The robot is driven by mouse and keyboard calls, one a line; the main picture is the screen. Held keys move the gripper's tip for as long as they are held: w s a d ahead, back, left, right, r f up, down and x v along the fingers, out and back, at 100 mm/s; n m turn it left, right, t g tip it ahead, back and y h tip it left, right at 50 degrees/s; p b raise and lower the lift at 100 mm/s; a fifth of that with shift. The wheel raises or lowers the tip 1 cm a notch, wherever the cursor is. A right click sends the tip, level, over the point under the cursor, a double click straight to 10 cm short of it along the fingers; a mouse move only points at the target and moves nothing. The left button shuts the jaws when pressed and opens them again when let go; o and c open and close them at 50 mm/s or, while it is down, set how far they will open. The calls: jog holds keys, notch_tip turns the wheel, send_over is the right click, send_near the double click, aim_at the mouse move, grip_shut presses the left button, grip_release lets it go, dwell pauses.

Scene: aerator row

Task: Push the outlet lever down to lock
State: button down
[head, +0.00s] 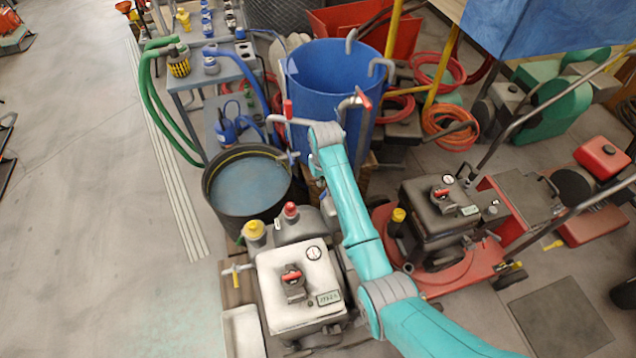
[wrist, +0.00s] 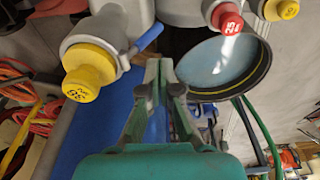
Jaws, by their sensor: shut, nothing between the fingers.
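The outlet lever, a short blue handle (wrist: 147,38), shows in the wrist view. It slants up to the right from a grey fitting with a yellow cap (wrist: 90,84). My gripper (wrist: 158,66) is shut and empty, its fingertips just below the lever in the picture; I cannot tell whether they touch it. A red cap (wrist: 228,20) and another yellow cap (wrist: 281,9) are to the right. In the head view, the pale aerator unit (head: 298,285) stands at the lower middle, with a red cap (head: 290,209) and a yellow cap (head: 254,228). My arm hides the fingertips and lever there.
A black tub of water (head: 247,186) stands behind the unit, and a large blue tank (head: 330,72) stands behind my arm. A red-decked machine (head: 440,265) is close on the right. The floor at the left (head: 80,200) is mostly clear.

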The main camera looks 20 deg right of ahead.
notch_tip(320, 180, up, 7)
jog(key=a, duration=0.1)
jog(key=shift+a, duration=0.15)
dwell(0.4)
jog(key=shift+r, duration=0.1)
dwell(0.3)
jog(key=s+f+t, duration=0.3)
jog(key=s+f, duration=0.9)
jog(key=f, duration=0.2)
jog(key=s+d+f+t, duration=0.1)
jog(key=s+f+t, duration=0.15)
jog(key=s, duration=1.25)
jog(key=s+d+r+t, duration=0.1)
jog(key=s+r+t, duration=0.6)
jog(key=s+r, duration=1.9)
jog(key=shift+s+r+t, duration=0.3)
jog(key=shift+r+t, duration=0.05)
